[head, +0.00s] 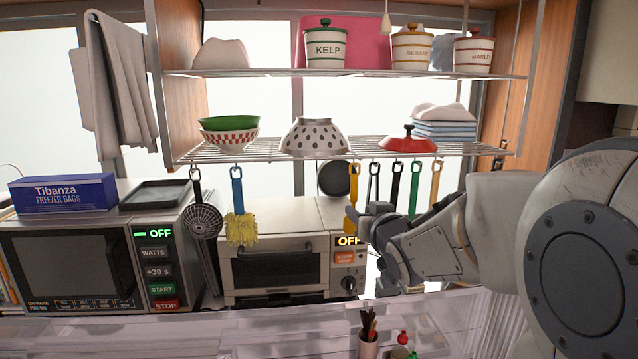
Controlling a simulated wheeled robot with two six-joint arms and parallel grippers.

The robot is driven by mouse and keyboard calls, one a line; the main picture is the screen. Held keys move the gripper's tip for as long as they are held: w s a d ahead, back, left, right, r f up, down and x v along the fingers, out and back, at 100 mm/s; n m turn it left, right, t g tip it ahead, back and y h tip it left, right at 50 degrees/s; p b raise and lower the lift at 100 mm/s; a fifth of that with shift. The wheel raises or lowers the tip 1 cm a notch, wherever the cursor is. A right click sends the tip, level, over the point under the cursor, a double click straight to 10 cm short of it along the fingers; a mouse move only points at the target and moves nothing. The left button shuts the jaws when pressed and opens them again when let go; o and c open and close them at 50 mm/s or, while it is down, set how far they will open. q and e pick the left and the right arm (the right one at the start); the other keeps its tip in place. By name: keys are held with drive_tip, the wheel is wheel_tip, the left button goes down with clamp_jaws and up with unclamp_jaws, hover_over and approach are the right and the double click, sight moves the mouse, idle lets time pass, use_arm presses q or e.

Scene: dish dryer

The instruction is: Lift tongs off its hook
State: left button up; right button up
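Several utensils hang in a row from hooks under the wire shelf. A grey, narrow, two-armed utensil that looks like the tongs (373,184) hangs between a yellow-handled utensil (353,183) and a black-handled one (397,180). My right gripper (366,222) reaches in from the right, in front of the lower ends of these utensils. It overlaps the lower part of the tongs in the picture, and I cannot tell whether it touches them. Its fingers are small and partly hidden, so their opening is unclear. My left gripper is not in view.
A green-handled utensil (415,187) and an orange-handled one (436,180) hang close on the right. A skimmer (205,220) and a yellow brush (240,229) hang left. A toaster oven (280,268) stands behind and a microwave (75,262) at the left. Bowls stand on the wire shelf (265,150).

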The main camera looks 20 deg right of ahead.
drive_tip(key=t+h, duration=0.1)
approach(370, 173)
drive_tip(key=w+d+f, duration=0.1)
drive_tip(key=w+f, duration=0.1)
drive_tip(key=w, duration=0.1)
drive_tip(key=shift+m, duration=0.3)
drive_tip(key=p+x, duration=0.1)
drive_tip(key=x, duration=0.2)
drive_tip(key=p+x, duration=0.2)
drive_tip(key=x, duration=0.1)
drive_tip(key=d+r+p+x, duration=0.1)
drive_tip(key=p+x, duration=0.1)
drive_tip(key=x, duration=0.2)
drive_tip(key=shift+s+a, duration=0.1)
clamp_jaws()
idle(0.4)
